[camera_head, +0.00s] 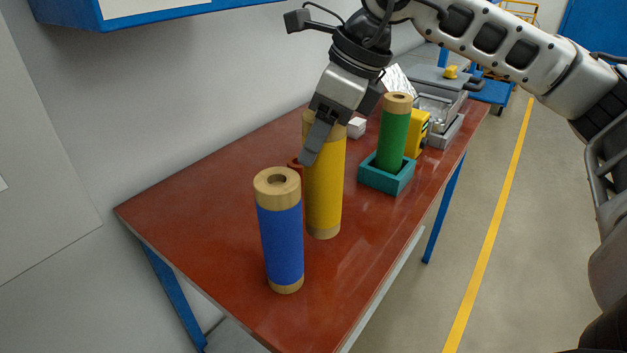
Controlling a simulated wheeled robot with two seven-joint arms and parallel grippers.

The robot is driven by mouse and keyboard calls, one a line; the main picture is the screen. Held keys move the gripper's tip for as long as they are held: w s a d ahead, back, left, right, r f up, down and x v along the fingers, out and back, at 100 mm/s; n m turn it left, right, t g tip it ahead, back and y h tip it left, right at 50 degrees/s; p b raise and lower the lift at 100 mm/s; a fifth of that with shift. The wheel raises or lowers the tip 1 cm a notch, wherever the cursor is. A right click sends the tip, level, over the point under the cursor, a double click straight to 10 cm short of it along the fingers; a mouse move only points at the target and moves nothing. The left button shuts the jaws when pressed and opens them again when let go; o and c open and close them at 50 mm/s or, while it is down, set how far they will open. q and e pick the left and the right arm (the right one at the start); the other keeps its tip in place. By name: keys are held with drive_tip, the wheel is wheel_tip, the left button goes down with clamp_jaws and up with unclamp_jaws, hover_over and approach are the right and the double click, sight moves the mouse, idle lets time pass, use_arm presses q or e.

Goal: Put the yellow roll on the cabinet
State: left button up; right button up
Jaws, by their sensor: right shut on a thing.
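The yellow roll (325,190), with wooden ends, stands upright at the middle of the red-brown table. My right gripper (320,135) reaches down from above and is shut on its upper end, partly hiding the top. The roll's lower end looks at or just above the table top; I cannot tell if it touches. My left gripper is not in view. A blue wall-side unit (170,15) with a light panel is cut off at the top left; I cannot tell if it is the cabinet.
A blue roll (281,240) stands close in front of the yellow one. A green roll (394,135) stands in a teal tray (388,180) to the right. Yellow and grey equipment (440,112) fills the table's far end. The table's left part (195,205) is clear.

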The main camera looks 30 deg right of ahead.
sight(318, 169)
drive_tip(key=shift+f, duration=2.7)
drive_tip(key=shift+f, duration=0.25)
drive_tip(key=o, duration=1.3)
drive_tip(key=shift+r, duration=0.1)
